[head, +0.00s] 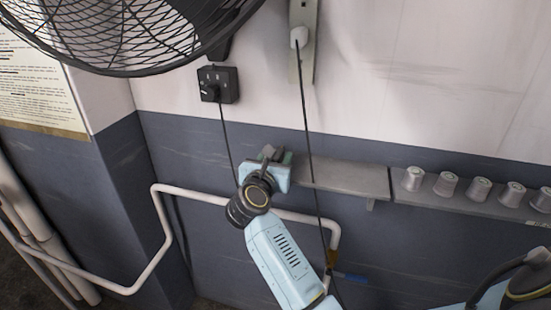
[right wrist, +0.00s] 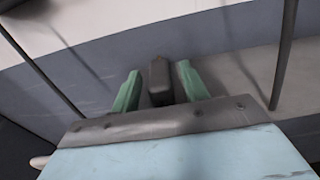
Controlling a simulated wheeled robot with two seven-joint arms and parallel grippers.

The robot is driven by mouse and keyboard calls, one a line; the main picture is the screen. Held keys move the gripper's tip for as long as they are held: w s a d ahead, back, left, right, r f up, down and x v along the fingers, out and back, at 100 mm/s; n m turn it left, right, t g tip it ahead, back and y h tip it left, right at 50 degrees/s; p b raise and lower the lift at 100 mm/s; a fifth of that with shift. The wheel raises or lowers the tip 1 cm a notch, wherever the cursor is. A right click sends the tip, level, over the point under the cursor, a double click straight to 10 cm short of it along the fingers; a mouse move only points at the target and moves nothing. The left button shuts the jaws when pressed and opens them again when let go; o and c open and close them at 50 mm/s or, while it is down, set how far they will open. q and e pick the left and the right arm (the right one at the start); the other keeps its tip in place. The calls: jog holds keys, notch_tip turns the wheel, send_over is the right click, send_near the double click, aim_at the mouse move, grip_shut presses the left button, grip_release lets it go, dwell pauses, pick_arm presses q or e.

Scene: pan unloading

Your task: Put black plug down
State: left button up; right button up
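My right gripper (head: 270,157) is at the left end of a grey wall shelf (head: 345,178). In the right wrist view, its two green fingers (right wrist: 159,88) are spread. A dark, blocky piece (right wrist: 160,80), which looks like the black plug, stands between them with a narrow gap on each side. It seems to rest at the shelf, but its underside is hidden. In the head view, the gripper mostly hides this piece. A black wall box (head: 226,82) has a dark round part on its front and a cord hanging from it. My left gripper is not in view.
A white plug (head: 299,37) sits in a metal wall plate, its black cord hanging right of the gripper. A white pipe (head: 158,225) runs below. Several metallic spools (head: 446,184) stand on the shelf's right part. A black fan (head: 120,30) is upper left.

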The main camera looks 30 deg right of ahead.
jog(key=shift+r, duration=0.15)
jog(key=shift+s+a+r, duration=0.1)
jog(key=shift+a, duration=0.1)
jog(key=v, duration=1.1)
jog(key=shift+s+a+b, duration=0.2)
jog(key=shift+s+b, duration=0.1)
jog(key=shift+b, duration=0.05)
